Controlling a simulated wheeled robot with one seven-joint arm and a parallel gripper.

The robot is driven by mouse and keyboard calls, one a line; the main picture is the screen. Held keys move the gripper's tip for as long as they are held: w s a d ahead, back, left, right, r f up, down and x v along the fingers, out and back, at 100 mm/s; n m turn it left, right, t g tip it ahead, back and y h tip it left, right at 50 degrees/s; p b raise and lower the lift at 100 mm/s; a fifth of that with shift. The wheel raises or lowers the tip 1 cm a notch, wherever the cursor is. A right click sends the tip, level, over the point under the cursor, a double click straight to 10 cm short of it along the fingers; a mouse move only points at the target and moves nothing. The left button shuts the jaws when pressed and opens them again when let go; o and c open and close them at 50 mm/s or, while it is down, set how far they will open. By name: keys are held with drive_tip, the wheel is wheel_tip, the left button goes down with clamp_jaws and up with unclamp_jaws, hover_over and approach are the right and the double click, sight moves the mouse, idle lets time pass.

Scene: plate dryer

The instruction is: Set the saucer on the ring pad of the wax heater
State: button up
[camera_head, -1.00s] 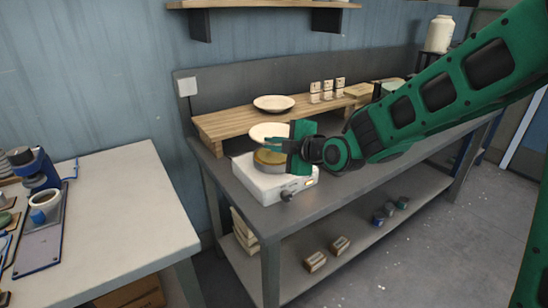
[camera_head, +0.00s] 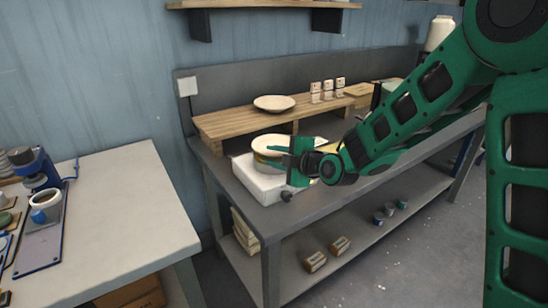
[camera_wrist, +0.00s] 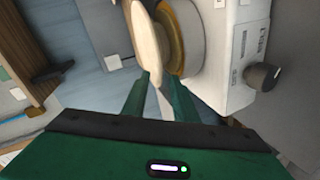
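The cream saucer (camera_head: 268,143) is held roughly level by its right rim in my gripper (camera_head: 277,150), directly over the wax heater. In the wrist view the saucer (camera_wrist: 147,40) shows nearly edge-on, its near rim between the two fingertips (camera_wrist: 157,84). The wax heater is a white box (camera_head: 252,183) with a dark knob, standing on the grey bench; its white body also shows in the wrist view (camera_wrist: 222,60). The amber ring pad (camera_wrist: 184,30) lies close against the saucer's underside. I cannot tell whether they touch. The head view hides most of the pad.
A second cream plate (camera_head: 274,103) sits on the wooden riser (camera_head: 225,123) behind the heater. Several small labelled blocks (camera_head: 328,90) stand farther right on it. A separate pale table (camera_head: 130,205) with tools is at left. A lower shelf (camera_head: 355,235) holds small items.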

drive_tip(key=v, duration=1.2)
drive_tip(key=shift+r, duration=0.1)
drive_tip(key=s+d+f+m+g+h, duration=0.2)
drive_tip(key=s+d+m, duration=0.25)
drive_tip(key=d, duration=0.35)
drive_tip(key=s+d+f+m+g+h, duration=0.25)
drive_tip(key=d+m, duration=0.25)
drive_tip(key=d, duration=0.4)
drive_tip(key=s+d+f+m+g+h, duration=0.1)
drive_tip(key=s+d+m+h, duration=0.25)
drive_tip(key=d, duration=0.45)
drive_tip(key=s+d+m+g, duration=0.3)
drive_tip(key=s+d+m, duration=0.2)
drive_tip(key=s, duration=0.6)
drive_tip(key=s+d+m+g, duration=0.3)
drive_tip(key=s+d+m, duration=0.2)
drive_tip(key=s+m, duration=0.4)
drive_tip(key=shift+s+r+m, duration=0.35)
drive_tip(key=shift+s+m, duration=0.05)
drive_tip(key=shift+s, duration=0.7)
